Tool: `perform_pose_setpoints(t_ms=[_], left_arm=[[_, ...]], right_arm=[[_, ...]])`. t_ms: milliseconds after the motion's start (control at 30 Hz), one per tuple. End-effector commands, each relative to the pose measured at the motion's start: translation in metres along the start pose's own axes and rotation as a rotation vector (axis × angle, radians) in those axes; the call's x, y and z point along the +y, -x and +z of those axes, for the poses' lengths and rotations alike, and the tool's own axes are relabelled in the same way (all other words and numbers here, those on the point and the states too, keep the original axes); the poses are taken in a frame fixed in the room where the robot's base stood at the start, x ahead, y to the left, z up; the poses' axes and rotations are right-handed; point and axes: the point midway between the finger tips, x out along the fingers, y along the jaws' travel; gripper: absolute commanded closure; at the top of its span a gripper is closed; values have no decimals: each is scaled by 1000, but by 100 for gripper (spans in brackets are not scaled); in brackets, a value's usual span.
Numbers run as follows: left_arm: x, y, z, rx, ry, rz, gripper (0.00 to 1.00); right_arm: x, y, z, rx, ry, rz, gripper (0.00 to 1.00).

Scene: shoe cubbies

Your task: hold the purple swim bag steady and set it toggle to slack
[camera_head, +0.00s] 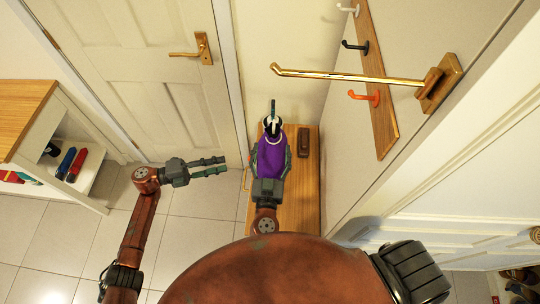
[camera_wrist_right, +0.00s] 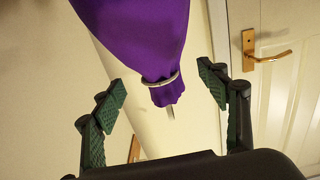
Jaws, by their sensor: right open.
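The purple swim bag (camera_head: 270,160) is between the fingers of my right gripper (camera_head: 271,150) in the head view, above a wooden bench. In the right wrist view the purple bag (camera_wrist_right: 145,35) comes down from the top edge and narrows to a gathered end. A pale ring (camera_wrist_right: 163,80) circles that end; I cannot tell whether this is the toggle. My right gripper (camera_wrist_right: 165,90) is open, its fingertips apart from the gathered end on both sides. My left gripper (camera_head: 210,166) is left of the bag, empty; its finger opening is unclear.
The wooden bench (camera_head: 300,200) carries a small dark brown object (camera_head: 304,142). A wall rail (camera_head: 378,100) with hooks and a brass bar (camera_head: 345,76) stick out at the right. A shoe cubby (camera_head: 50,130) stands at the left. A door (camera_head: 150,75) is behind.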

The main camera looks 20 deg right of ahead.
Motion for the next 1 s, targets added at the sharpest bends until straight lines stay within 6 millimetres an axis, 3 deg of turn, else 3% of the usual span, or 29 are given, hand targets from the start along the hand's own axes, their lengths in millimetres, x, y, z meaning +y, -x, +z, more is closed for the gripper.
perform_pose_setpoints(t_ms=[200, 400, 733, 1000], left_arm=[[0, 0, 0, 0, 0, 0, 71], [0, 0, 0, 0, 0, 0, 71], [0, 0, 0, 0, 0, 0, 71], [0, 0, 0, 0, 0, 0, 71]], right_arm=[[-1, -34, -1, 4, 1, -1, 32], [-1, -52, 0, 2, 1, -1, 32], [-1, -56, 0, 0, 1, -1, 32], [-1, -56, 0, 0, 1, -2, 50]])
